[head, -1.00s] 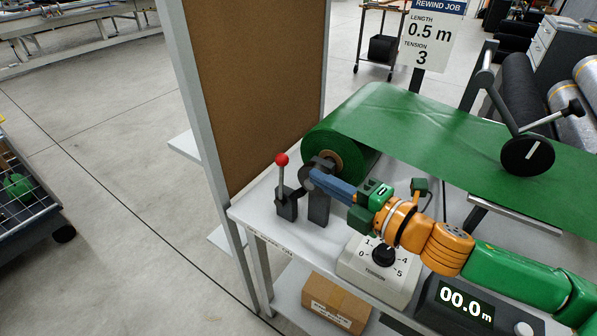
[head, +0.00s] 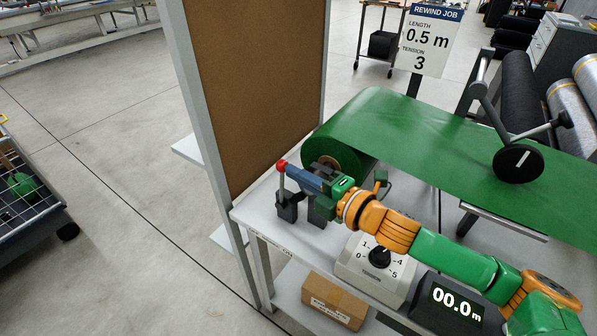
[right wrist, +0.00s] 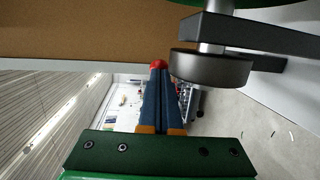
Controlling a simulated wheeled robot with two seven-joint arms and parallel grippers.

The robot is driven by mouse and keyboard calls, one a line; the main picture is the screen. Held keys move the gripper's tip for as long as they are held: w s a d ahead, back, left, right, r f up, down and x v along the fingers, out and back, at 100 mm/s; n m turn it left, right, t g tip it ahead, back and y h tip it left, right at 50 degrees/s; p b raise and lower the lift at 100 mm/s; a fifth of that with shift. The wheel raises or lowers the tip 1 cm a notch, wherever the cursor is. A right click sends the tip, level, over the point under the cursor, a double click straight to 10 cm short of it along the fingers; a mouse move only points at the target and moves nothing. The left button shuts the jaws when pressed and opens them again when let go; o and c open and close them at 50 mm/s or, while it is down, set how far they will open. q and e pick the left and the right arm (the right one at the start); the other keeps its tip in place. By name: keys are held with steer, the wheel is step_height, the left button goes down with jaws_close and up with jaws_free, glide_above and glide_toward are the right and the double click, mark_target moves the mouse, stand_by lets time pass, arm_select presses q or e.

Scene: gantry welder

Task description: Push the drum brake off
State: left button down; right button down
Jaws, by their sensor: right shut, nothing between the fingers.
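The drum brake lever (head: 281,182) stands at the left end of the machine, with a red ball knob (head: 281,164) on top. Its shaft is about upright on a dark base. My right gripper (head: 289,170) is shut and empty, with its blue fingertips at the knob. In the right wrist view the red knob (right wrist: 158,65) shows just beyond the shut fingers (right wrist: 158,78); whether they touch I cannot tell. A dark drum disc (right wrist: 211,66) on a shaft lies right of the fingers. The green roll (head: 340,150) sits behind my gripper. My left gripper is not in view.
A tension dial box (head: 375,270) and a display reading 00.0 m (head: 456,303) stand under my right arm. A brown panel (head: 250,90) rises behind the lever. A cardboard box (head: 335,300) lies on the lower shelf.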

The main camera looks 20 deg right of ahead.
steer(key=w+a+g+p, duration=0.1)
steer(key=w+a+p, duration=0.5)
steer(key=w+p, duration=0.1)
steer(key=shift+w+a+r+h, duration=0.15)
steer(key=shift+w+h, duration=0.15)
steer(key=shift+w, duration=0.25)
stand_by(0.5)
